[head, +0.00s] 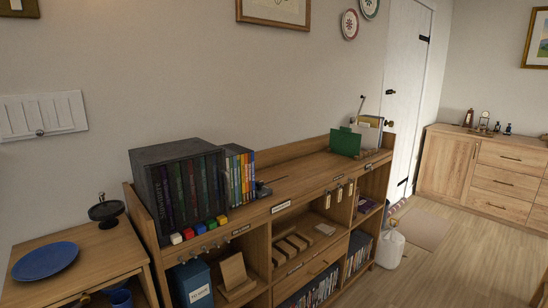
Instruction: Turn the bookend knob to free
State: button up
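The bookend (263,190) is a small dark piece on the shelf top, at the right end of a row of books and cases. A thin rod sticks out from it to the right. Its knob is too small for me to make out, so I cannot tell which way it is turned. The row beside it has dark cases (180,190) on the left and thinner coloured spines (240,175) on the right. My gripper is not in view.
The wooden shelf unit (310,182) has a clear top right of the bookend, up to a green box (345,142). Coloured blocks (188,234) line its front left edge. A side table with a blue plate (45,260) stands at left. Floor (450,265) is open at right.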

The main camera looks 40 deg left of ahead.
aim_at(259, 184)
jog(key=i, duration=3.05)
jog(key=u, duration=3.15)
jog(key=i, duration=0.5)
jog(key=u, duration=0.15)
jog(key=k, duration=1)
jog(key=z, duration=0.8)
